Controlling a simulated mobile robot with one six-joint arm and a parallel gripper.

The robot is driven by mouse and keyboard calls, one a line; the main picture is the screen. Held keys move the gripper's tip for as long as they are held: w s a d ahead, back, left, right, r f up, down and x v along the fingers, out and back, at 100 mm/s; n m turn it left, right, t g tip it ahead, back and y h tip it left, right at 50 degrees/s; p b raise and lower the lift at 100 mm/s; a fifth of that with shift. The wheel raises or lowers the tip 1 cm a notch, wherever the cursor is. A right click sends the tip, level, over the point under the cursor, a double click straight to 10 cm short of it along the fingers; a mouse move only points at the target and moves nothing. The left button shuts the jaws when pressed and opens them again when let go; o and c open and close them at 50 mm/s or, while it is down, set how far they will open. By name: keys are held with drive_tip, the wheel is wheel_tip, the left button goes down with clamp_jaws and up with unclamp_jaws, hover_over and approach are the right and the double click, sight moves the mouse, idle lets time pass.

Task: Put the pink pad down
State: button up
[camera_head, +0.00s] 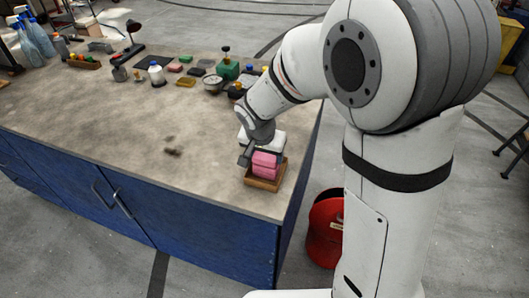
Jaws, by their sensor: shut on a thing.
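A pink pad (265,159) shows at my gripper (258,153), near the right front corner of the bench top. My gripper is shut on the pad and points down. Below the pad, a second pink block (265,172) shows in a small wooden tray (262,185). I cannot tell whether the held pad touches the pink block below. My gripper hides the far part of the tray and of the pad.
The bench top (110,125) is clear to the left of the tray. Bottles, sponges and a green box (228,70) stand along the back. Spray bottles (38,38) stand at the far left. A red bin (325,230) is on the floor beside the bench.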

drive_tip(key=shift+f, duration=0.1)
drive_tip(key=o, duration=0.5)
drive_tip(key=shift+f, duration=0.1)
drive_tip(key=o, duration=0.4)
drive_tip(key=shift+o, duration=0.2)
